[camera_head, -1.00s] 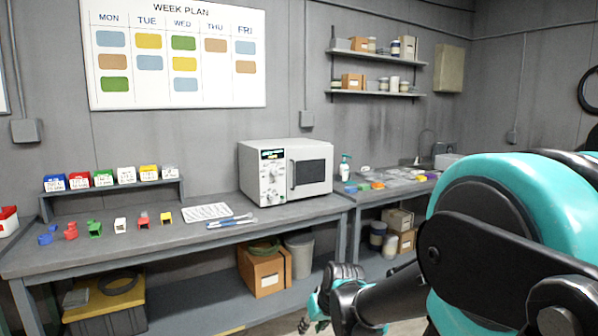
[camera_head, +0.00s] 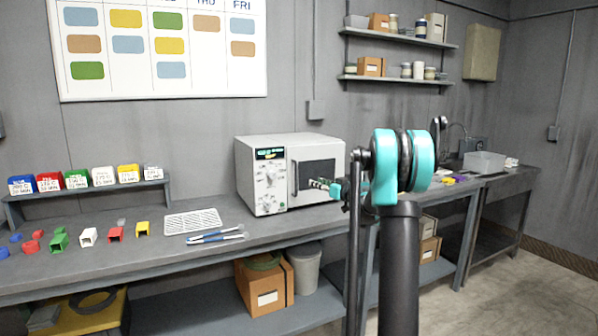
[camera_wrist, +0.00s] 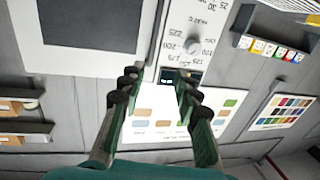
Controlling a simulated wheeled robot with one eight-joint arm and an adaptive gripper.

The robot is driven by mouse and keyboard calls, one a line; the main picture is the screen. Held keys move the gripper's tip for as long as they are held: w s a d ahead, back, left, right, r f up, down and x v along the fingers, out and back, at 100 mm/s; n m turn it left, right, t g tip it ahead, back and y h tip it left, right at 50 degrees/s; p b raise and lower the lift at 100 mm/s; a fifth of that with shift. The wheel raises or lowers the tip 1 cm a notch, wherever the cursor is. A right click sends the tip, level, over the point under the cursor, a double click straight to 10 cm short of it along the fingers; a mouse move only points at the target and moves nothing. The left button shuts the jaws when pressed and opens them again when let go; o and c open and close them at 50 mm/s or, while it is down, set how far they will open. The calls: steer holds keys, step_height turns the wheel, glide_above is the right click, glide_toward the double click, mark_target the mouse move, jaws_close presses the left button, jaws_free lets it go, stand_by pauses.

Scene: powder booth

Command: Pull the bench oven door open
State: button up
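The bench oven (camera_head: 272,148) is a white box on the bench, with a control panel on the left of its front. Its door (camera_head: 319,172) has a dark window and looks shut. A dark upright handle (camera_head: 294,178) is at the door's left edge. My gripper (camera_head: 320,185) is in front of the door, a little right of the handle in the picture. In the wrist view my gripper (camera_wrist: 154,76) has its two fingers apart with nothing between them. The door window (camera_wrist: 90,35) and control panel (camera_wrist: 195,35) show beyond the fingertips.
A white rack (camera_head: 193,222) and blue-handled tools (camera_head: 215,236) lie on the bench left of the oven. Small coloured parts and labelled bins (camera_head: 103,177) stand farther left. A grey tub (camera_head: 484,162) is at the right. Floor at the right is clear.

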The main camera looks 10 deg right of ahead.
steer(key=x, duration=0.6)
steer(key=d+x, duration=0.1)
steer(key=x, duration=1.1)
steer(key=shift+w+d+r, duration=0.15)
steer(key=shift+w+r, duration=0.2)
steer(key=shift+c, duration=0.6)
jaws_close()
